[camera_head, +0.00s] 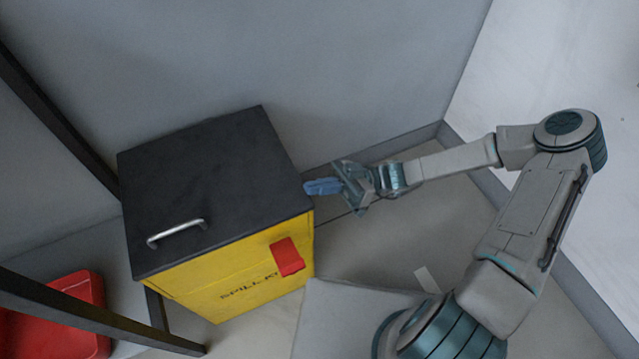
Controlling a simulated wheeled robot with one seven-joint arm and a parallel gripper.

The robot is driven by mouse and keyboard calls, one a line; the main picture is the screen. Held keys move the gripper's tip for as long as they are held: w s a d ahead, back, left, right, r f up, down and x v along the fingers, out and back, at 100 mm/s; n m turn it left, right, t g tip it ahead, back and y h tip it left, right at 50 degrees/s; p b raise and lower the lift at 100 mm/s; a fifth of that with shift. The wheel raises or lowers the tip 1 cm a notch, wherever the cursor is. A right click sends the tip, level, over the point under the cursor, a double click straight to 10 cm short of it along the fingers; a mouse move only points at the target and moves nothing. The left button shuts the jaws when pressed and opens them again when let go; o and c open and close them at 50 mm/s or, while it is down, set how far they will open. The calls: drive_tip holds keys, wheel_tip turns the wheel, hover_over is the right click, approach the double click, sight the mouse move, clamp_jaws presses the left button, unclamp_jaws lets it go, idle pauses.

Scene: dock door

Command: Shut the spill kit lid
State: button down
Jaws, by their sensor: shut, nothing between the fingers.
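The spill kit is a yellow box (225,285) with dark lettering on its front and a red latch (287,257) near the front's right side. Its black lid (210,170) lies flat over the top of the box, with no clear gap showing along the front edge. A silver bar handle (176,233) is on the lid near its front left. My gripper (312,187) is shut and empty, with its blue fingers at the lid's right edge. I cannot tell whether the fingers touch the lid.
Dark metal bars (90,315) cross the left side, with a red container (75,318) on the floor beyond. A grey wall (330,70) stands behind the box. The floor (390,245) right of the box is clear below my arm.

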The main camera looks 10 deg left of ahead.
drive_tip(key=shift+d+f, duration=0.15)
drive_tip(key=shift+f, duration=0.3)
drive_tip(key=p+v, duration=0.2)
drive_tip(key=v, duration=1.1)
drive_tip(key=shift+d+r+p, duration=0.25)
drive_tip(key=shift+p, duration=0.1)
drive_tip(key=shift+w, duration=0.1)
